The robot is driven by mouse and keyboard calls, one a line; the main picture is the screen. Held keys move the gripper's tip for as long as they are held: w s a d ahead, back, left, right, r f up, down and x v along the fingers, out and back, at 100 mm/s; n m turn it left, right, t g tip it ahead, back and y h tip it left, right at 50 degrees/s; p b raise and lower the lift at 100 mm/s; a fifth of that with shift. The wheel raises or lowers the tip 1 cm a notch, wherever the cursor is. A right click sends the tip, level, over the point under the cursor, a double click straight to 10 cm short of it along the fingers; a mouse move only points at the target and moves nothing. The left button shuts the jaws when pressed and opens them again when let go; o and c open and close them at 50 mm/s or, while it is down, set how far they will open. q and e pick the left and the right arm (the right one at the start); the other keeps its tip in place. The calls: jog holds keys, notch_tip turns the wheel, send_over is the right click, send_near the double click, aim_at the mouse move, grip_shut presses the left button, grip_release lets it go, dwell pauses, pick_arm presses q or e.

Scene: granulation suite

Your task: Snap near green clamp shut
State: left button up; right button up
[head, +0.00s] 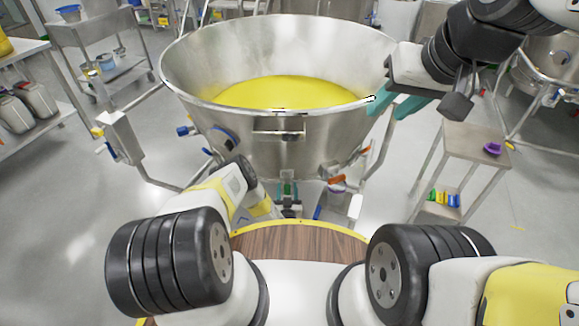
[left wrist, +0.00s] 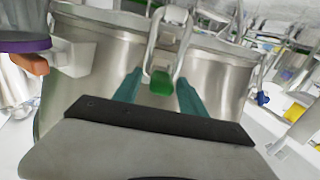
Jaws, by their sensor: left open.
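The near green clamp (left wrist: 162,82) shows in the left wrist view as a green handle tip under a bent metal loop, in front of a steel vessel wall. I cannot tell whether the clamp is fully closed. My left gripper (left wrist: 160,92) is open, with one teal finger on each side of the green tip; contact is not clear. In the head view my left gripper (head: 287,189) is low in front of the steel bowl (head: 265,140), and the clamp is small there. My right gripper (head: 394,106) has its teal fingers apart beside the bowl's right rim, with nothing seen between them.
The bowl holds yellow material (head: 285,92). An orange-handled valve (head: 337,182) is right of my left gripper. A small steel table (head: 475,145) with a purple item (head: 492,148) stands right. A cart (head: 85,40) and a shelf with jugs (head: 35,97) stand left.

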pick_arm(q)
grip_shut()
dwell(1.4)
